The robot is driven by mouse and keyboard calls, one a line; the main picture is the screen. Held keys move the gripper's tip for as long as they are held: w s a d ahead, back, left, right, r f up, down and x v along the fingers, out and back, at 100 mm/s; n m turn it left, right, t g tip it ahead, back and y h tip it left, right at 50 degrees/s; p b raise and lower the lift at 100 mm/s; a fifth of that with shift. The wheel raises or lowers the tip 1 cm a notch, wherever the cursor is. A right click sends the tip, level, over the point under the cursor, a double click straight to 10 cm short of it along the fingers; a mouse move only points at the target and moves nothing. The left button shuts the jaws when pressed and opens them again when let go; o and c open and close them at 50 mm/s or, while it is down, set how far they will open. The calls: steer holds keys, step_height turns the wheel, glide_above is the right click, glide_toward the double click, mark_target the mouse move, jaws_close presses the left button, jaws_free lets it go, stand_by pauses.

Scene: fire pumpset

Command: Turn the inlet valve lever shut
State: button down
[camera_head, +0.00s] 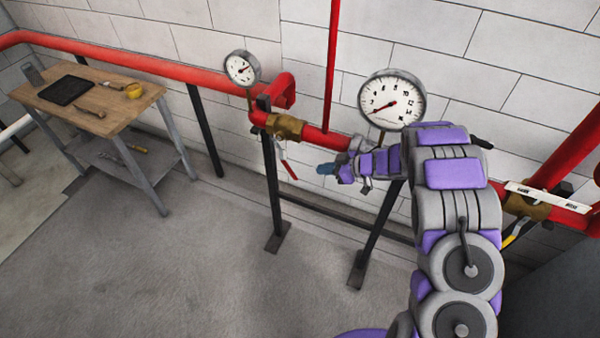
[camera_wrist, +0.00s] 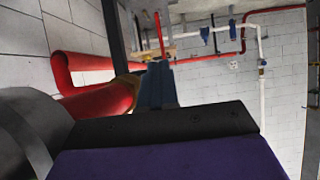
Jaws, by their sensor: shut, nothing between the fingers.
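A brass valve (camera_head: 285,127) sits on the red pipe below the small gauge. Its red lever (camera_head: 288,167) hangs down, slanting to the lower right. A second brass valve (camera_head: 524,206) is on the pipe at the right, with a yellow lever (camera_head: 513,234) partly visible below it. No readable label shows which is the inlet valve. My gripper (camera_head: 322,169) points left, its blue fingertips shut and empty, just right of the red lever's lower end with a small gap in the picture. In the wrist view, the blue fingers (camera_wrist: 156,85) show beside the red pipe, and the lever is not clearly visible.
A large gauge (camera_head: 391,99) stands above the pipe behind my arm. A small gauge (camera_head: 242,68) is further left. Black pipe stands (camera_head: 273,190) reach the floor. A wooden workbench (camera_head: 125,105) with tools is at the left. The middle floor is clear.

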steer(key=b, duration=0.2)
glide_toward(291, 175)
steer(key=x, duration=0.3)
steer(key=r+x, duration=0.1)
steer(key=x, duration=0.1)
steer(key=shift+w+a+f, duration=0.1)
steer(key=shift+w+a, duration=0.35)
steer(key=shift+w+a+f+t+y, duration=0.1)
steer(key=shift+a+f+t+y, duration=0.15)
steer(key=shift+a+f+y, duration=0.3)
steer(key=shift+w+a+f+t+y, duration=0.15)
steer(key=shift+a+f+t+y, duration=0.15)
steer(key=shift+f+y, duration=0.4)
steer(key=shift+w+a+f+t+y, duration=0.15)
steer(key=shift+a+f+y, duration=0.1)
steer(key=shift+a+y, duration=0.25)
steer(key=shift+w+a+f+t+y, duration=0.1)
steer(key=shift+w+a+f+y, duration=0.1)
steer(key=shift+a+y, duration=0.25)
steer(key=shift+w+a+f+t+y+b, duration=0.1)
steer(key=shift+w+a+t+y+b, duration=0.05)
steer(key=shift+a+y+b, duration=0.25)
steer(key=shift+w+a+f+t+y+b, duration=0.15)
steer(key=shift+a+y+b, duration=0.15)
steer(key=shift+a+y, duration=0.2)
steer(key=shift+d, duration=0.1)
